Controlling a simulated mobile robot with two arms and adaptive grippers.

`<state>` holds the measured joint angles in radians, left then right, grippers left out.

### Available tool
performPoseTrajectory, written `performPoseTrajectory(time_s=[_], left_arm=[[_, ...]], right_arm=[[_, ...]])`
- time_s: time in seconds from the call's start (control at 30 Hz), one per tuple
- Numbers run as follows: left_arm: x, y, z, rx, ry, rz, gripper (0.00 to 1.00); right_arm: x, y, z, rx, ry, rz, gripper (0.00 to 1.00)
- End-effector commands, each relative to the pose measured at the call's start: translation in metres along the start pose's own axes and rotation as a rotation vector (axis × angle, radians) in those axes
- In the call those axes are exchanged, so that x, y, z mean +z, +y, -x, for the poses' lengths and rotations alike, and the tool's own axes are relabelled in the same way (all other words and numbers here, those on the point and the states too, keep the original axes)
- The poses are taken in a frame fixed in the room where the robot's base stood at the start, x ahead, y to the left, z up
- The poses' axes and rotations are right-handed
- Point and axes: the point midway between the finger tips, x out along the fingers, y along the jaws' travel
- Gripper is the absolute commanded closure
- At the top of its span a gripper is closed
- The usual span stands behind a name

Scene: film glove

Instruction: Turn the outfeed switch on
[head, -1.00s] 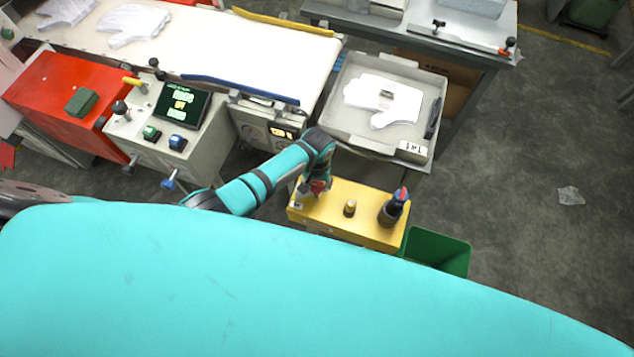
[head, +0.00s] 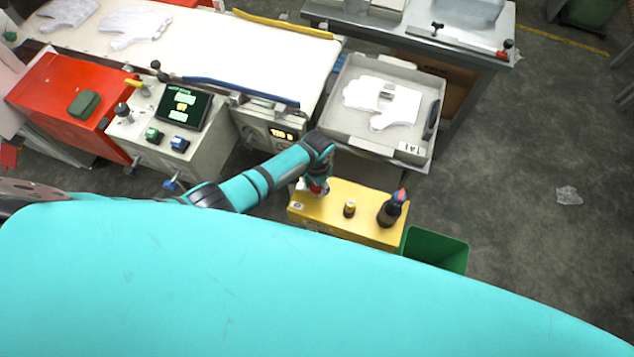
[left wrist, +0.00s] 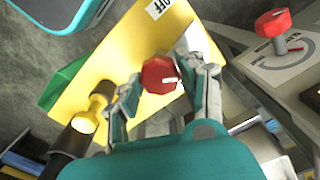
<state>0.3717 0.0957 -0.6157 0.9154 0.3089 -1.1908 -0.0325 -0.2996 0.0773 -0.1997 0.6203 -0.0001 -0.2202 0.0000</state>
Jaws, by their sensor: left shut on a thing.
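A white label reading OFF (left wrist: 158,9) lies on the box at the top of that view. In the head view, my left gripper (head: 316,186) is at the left end of the yellow box (head: 370,228), partly hiding the knob. My right gripper is not in view.
A yellow button (head: 349,208) and a dark bottle-like thing (head: 391,210) stand on the box, right of my gripper. A green bin (head: 437,250) is beside it. A second red knob (left wrist: 273,22) on a grey panel is close by. A tray with a glove (head: 388,110) lies behind.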

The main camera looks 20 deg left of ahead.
Motion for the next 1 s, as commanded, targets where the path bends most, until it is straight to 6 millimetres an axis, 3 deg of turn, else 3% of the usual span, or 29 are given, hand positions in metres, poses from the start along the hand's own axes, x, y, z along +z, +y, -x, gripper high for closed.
performPoseTrajectory(time_s=[0.6, 1.0], left_arm=[[0.0002, 0.0004, 0.0, 0.001, 0.0, -0.582, 0.93], [0.0001, 0.0004, -0.0001, 0.0, 0.0, -0.873, 0.93]], right_arm=[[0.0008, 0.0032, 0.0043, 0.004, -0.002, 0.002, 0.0], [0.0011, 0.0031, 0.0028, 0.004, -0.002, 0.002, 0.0]])
